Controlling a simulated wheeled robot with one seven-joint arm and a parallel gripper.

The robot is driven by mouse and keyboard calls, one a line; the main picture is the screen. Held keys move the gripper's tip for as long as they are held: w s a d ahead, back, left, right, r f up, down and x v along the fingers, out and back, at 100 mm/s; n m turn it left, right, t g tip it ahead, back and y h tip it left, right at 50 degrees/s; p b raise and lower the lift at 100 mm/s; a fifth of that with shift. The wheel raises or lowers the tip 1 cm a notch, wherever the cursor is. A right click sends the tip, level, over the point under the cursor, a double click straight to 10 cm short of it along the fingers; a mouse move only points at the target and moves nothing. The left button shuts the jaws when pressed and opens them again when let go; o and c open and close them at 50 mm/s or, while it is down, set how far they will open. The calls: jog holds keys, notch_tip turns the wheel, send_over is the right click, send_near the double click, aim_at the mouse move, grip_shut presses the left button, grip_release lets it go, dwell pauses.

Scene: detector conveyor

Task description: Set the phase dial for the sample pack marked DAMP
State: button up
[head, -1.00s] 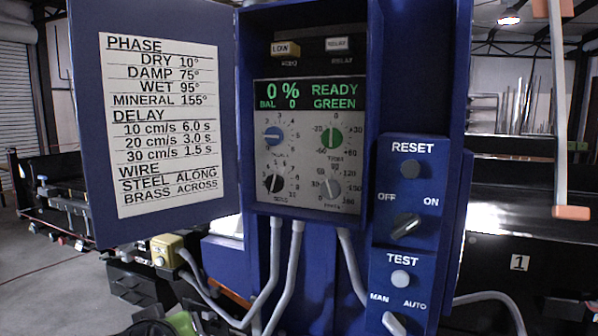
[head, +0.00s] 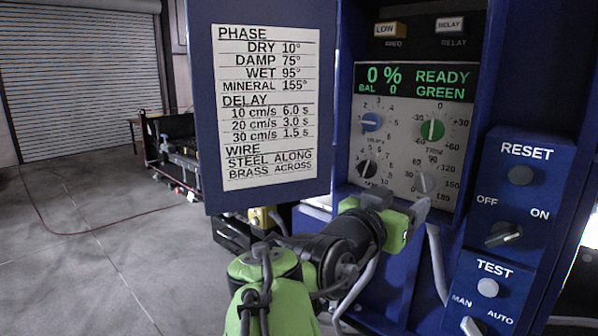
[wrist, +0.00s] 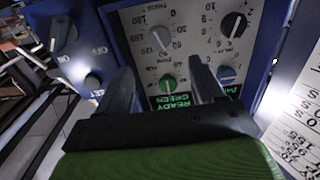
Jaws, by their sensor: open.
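The phase dial (head: 424,182) is the grey knob at the lower right of the control panel, on a scale up to 180. Its exact setting is too small to read. In the wrist view, where the panel appears upside down, the dial (wrist: 160,37) shows beyond the fingertips. My gripper (head: 403,205) is just below and in front of the dial in the head view. The wrist view shows its two fingers (wrist: 160,68) apart with nothing between them. The settings card (head: 268,105) on the open door reads DAMP 75°. No sample pack is seen.
Close by are the green trim dial (head: 432,130), a blue dial (head: 371,122) and a black dial (head: 368,168). The display (head: 412,82) reads 0 %, READY, GREEN. The RESET box (head: 520,175) stands to the right. The open door (head: 200,110) flanks the panel's left.

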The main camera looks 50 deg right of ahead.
aim_at(424, 183)
jog(key=d+p, duration=0.1)
jog(key=d, duration=0.2)
jog(key=s+d+p, duration=0.1)
jog(key=d, duration=0.3)
jog(key=d+p, duration=0.1)
jog(key=d, duration=0.3)
jog(key=shift+s+d, duration=0.1)
jog(key=shift+s, duration=0.05)
jog(key=shift+c, duration=0.8)
jog(key=c, duration=0.9)
jog(key=shift+o, duration=0.2)
jog(key=shift+f+b, duration=0.1)
jog(key=shift+b, duration=0.45)
jog(key=o, duration=1)
